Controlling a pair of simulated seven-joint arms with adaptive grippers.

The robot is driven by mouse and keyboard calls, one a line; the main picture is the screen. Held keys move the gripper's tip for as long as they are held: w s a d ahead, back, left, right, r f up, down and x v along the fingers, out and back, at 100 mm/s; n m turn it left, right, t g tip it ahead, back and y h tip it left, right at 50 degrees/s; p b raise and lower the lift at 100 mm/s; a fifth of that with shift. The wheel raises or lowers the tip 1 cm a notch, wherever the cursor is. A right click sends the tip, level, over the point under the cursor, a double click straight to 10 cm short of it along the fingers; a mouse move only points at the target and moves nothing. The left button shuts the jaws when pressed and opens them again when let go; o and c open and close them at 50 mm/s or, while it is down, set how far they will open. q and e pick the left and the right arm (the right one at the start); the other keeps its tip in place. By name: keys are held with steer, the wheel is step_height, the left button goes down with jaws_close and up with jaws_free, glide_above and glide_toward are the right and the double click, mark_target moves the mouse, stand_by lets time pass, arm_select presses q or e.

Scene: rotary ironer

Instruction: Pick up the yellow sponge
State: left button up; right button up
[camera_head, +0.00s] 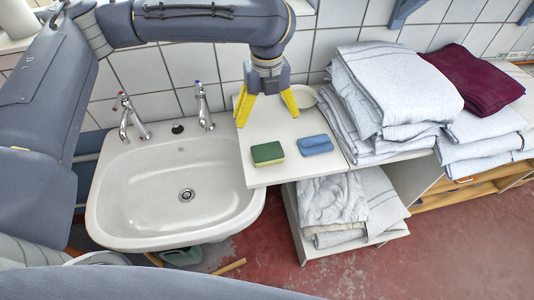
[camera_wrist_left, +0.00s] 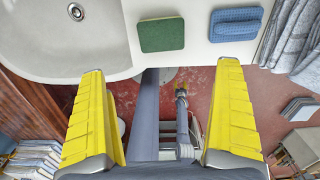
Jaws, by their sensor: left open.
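A sponge with a dark green top and a thin yellowish side (camera_head: 267,154) lies flat on the white shelf (camera_head: 285,120), near its front left corner. It also shows in the left wrist view (camera_wrist_left: 162,35), beyond the fingertips.
A white sink (camera_head: 150,205) with two taps stands left of the shelf. Folded grey towels (camera_head: 385,85) are stacked right of the sponges, with a maroon cloth (camera_head: 475,78) further right. A tiled wall closes off the back.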

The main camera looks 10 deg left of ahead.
mark_target(268, 152)
arm_select(q)
steer(key=shift+w+d+f, duration=0.1)
steer(key=shift+f, duration=3.9)
steer(key=shift+w+d+f, duration=0.1)
steer(key=shift+f, duration=3.9)
steer(key=shift+c, duration=0.6)
steer(key=c, duration=0.5)
